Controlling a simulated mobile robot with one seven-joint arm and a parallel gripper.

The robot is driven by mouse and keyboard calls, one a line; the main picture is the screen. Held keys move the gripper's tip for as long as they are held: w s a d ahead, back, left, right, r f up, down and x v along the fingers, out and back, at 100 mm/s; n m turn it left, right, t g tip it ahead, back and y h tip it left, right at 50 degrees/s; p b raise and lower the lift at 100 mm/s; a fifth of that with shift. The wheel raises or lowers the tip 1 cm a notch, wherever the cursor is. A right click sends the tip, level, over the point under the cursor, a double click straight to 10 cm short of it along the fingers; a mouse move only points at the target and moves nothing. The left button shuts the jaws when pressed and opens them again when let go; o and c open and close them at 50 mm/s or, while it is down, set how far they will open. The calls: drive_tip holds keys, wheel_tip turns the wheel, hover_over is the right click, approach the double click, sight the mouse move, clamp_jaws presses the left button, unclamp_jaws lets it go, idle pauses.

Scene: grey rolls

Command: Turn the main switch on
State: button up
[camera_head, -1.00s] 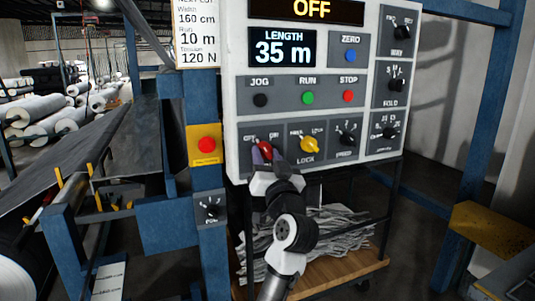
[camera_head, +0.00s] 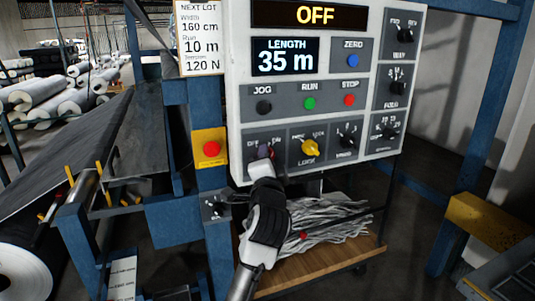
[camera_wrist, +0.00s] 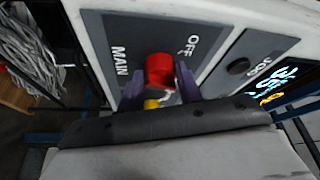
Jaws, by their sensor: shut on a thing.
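The main switch is a red knob (camera_wrist: 159,70) on a grey plate (camera_wrist: 120,62) marked MAIN and OFF, shown close in the wrist view. My gripper (camera_wrist: 160,84) is shut on the red knob, with a purple finger on each side of it. In the head view my gripper (camera_head: 262,158) is at the lower left of the white control panel (camera_head: 236,100) and hides most of the knob. The top display (camera_head: 314,15) reads OFF.
The yellow lock knob (camera_head: 310,148) is just right of my gripper. The JOG (camera_head: 264,107), RUN (camera_head: 310,103) and STOP (camera_head: 349,100) buttons are above. A red button on a yellow plate (camera_head: 211,148) is to the left. A wooden shelf (camera_head: 350,259) is below.

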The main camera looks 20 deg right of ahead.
drive_tip(key=m+g+p, duration=0.1)
drive_tip(key=m, duration=0.3)
drive_tip(key=shift+r+g+p, duration=0.2)
drive_tip(key=shift+g+p, duration=0.15)
drive_tip(key=shift+g, duration=0.05)
idle(0.4)
drive_tip(key=o, duration=1)
drive_tip(key=b+v, duration=0.4)
drive_tip(key=v, duration=0.9)
drive_tip(key=shift+s+a, duration=0.15)
drive_tip(key=shift+s, duration=0.25)
